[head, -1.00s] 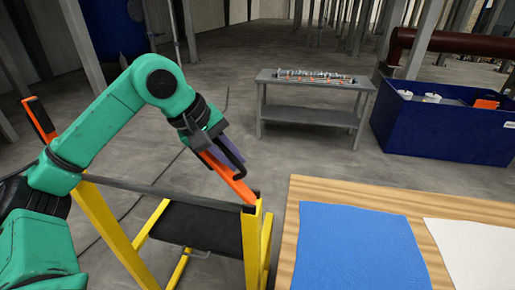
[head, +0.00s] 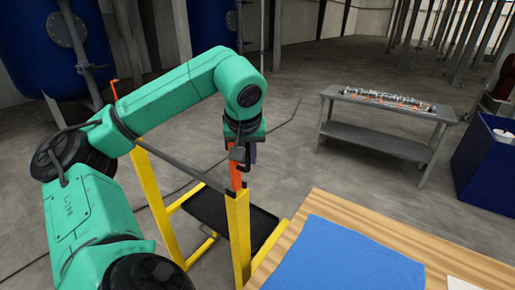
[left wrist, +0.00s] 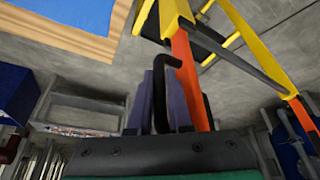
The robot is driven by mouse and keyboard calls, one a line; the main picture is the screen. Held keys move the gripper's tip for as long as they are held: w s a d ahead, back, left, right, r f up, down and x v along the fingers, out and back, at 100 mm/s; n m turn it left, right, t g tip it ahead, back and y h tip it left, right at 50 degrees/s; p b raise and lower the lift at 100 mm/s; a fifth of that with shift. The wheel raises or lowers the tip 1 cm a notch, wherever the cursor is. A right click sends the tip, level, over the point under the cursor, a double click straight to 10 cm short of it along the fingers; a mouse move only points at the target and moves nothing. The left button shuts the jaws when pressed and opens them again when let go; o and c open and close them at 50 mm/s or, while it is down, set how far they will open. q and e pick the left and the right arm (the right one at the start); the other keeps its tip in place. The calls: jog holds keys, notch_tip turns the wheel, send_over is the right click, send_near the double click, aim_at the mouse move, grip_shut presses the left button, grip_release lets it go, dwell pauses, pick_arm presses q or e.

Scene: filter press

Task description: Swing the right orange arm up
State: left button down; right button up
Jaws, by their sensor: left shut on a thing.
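The right orange arm (head: 236,178) rises from the top of the near yellow post (head: 238,215) in the head view, looking nearly upright. Its upper part is hidden behind my left gripper (head: 246,156). In the left wrist view the orange arm (left wrist: 187,80) runs from the yellow post past the purple fingers. My left gripper is shut on the black bent handle (left wrist: 168,62) at the side of that arm. The other orange arm (head: 115,91) stands up at the far left end of the frame. My right gripper is in neither view.
A dark bar (head: 180,166) joins the yellow posts above a black tray (head: 215,210). A wooden table (head: 300,215) with a blue cloth (head: 345,255) is close at right. A grey bench (head: 385,148) and a dark blue bin (head: 485,160) stand farther back.

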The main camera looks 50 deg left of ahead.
pick_arm(q)
jog(key=shift+f, duration=0.15)
jog(key=c, duration=1.1)
grip_release()
jog(key=shift+d, duration=0.15)
pick_arm(e)
jog(key=shift+w+d, duration=0.1)
jog(key=shift+d, duration=0.15)
jog(key=shift+d, duration=0.1)
